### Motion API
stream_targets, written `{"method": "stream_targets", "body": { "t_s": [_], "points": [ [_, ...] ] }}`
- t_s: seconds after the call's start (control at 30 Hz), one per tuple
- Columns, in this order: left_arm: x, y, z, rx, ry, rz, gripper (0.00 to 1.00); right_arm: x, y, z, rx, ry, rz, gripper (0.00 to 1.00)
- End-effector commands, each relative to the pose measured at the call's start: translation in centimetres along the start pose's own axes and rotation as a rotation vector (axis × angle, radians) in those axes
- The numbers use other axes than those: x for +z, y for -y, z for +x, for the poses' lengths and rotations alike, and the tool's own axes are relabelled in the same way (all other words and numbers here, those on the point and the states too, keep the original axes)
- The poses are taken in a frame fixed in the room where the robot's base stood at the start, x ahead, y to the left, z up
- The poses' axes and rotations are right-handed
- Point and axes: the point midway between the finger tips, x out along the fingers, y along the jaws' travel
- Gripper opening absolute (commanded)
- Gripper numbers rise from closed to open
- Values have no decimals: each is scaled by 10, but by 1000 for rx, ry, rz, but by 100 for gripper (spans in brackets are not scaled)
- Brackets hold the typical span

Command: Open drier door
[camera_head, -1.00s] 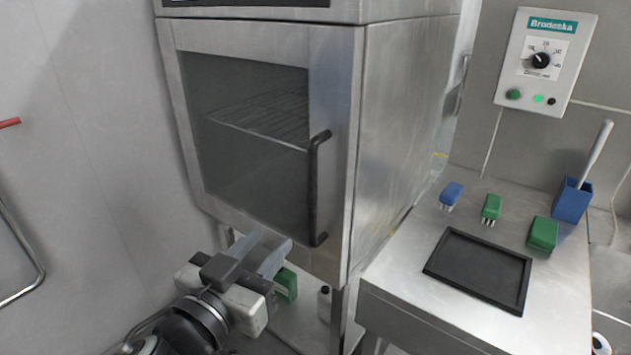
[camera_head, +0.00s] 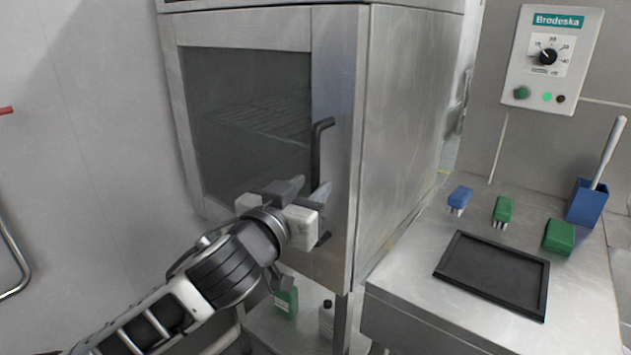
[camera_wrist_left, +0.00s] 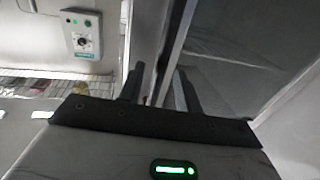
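The drier (camera_head: 405,130) is a steel cabinet with a glass-fronted door (camera_head: 336,75). The door is shut. Its black vertical bar handle (camera_head: 316,152) is on the door's right side; its lower part is largely hidden by my left gripper (camera_head: 306,190). The gripper is open, with its fingers pointing toward the handle. In the left wrist view the two dark fingers (camera_wrist_left: 160,90) are apart, and a dark upright bar that looks like the handle shows between them. I cannot tell if they touch it. My right gripper is in neither view.
A steel table (camera_head: 420,300) at right holds a black tray (camera_head: 495,273), brushes and a blue holder (camera_head: 587,203). A control box (camera_head: 551,60) hangs above it. Bottles (camera_head: 286,302) stand on a shelf under the drier.

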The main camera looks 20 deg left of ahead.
Motion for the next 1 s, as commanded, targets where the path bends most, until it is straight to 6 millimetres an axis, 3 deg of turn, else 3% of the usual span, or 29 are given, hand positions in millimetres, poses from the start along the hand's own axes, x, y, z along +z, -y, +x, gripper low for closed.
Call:
{"method": "stream_targets", "body": {
  "t_s": [0.2,0.57,0.7,1.0],
  "points": [
    [0,-1,25,1,-1,0,34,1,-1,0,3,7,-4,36],
    [0,-1,30,2,-1,0,34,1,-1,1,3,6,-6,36],
    [0,0,30,1,-1,0,0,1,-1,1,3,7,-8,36],
    [1,-2,25,22,1,1,0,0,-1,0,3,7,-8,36]
  ]
}}
